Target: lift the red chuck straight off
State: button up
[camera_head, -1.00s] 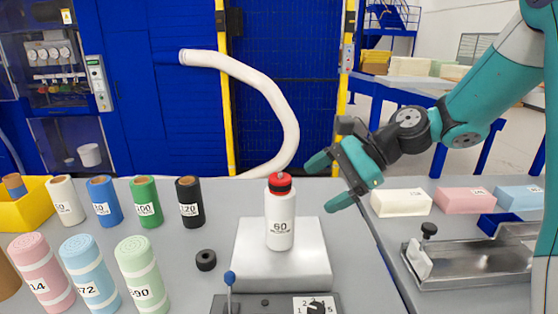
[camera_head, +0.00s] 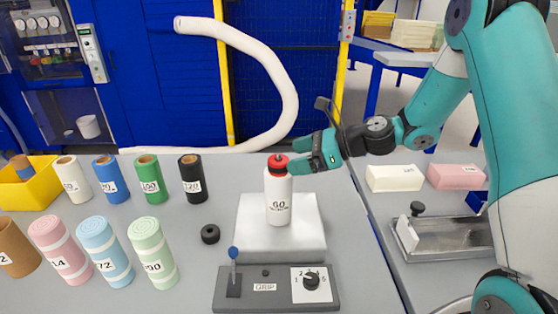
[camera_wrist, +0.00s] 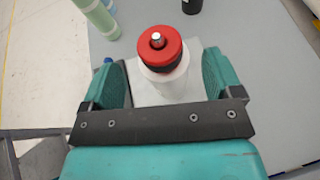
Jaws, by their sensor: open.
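The red chuck (camera_head: 278,163) sits on top of the white cylinder marked 60 (camera_head: 279,200), which stands upright on a pale square plate (camera_head: 310,238). In the wrist view the red chuck (camera_wrist: 160,46) has a metal pin at its centre and a dark band below it. My gripper (camera_head: 304,156) is at the chuck's height, reaching in from the right. Its teal fingers (camera_wrist: 165,78) are open, one on each side of the chuck and cylinder, with gaps visible on both sides. The cylinder's lower part is hidden by the gripper body in the wrist view.
A control box (camera_head: 276,289) with a blue-topped lever and dial stands in front of the plate. A black ring (camera_head: 210,234) lies to the left. Several coloured rolls (camera_head: 150,253) stand further left. A metal tray fixture (camera_head: 450,238) and foam blocks (camera_head: 395,178) are at right.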

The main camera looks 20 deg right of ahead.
aim_at(281, 159)
jog(key=p+x, duration=0.2)
jog(key=x, duration=0.2)
jog(key=shift+a+r, duration=0.15)
jog(key=shift+a, duration=0.1)
jog(key=shift+w+a+f+p, duration=0.25)
jog(key=shift+a+f+p, duration=0.05)
jog(key=shift+a+f, duration=0.1)
jog(key=c, duration=1)
jog(key=shift+r, duration=0.15)
jog(key=shift+c, duration=0.2)
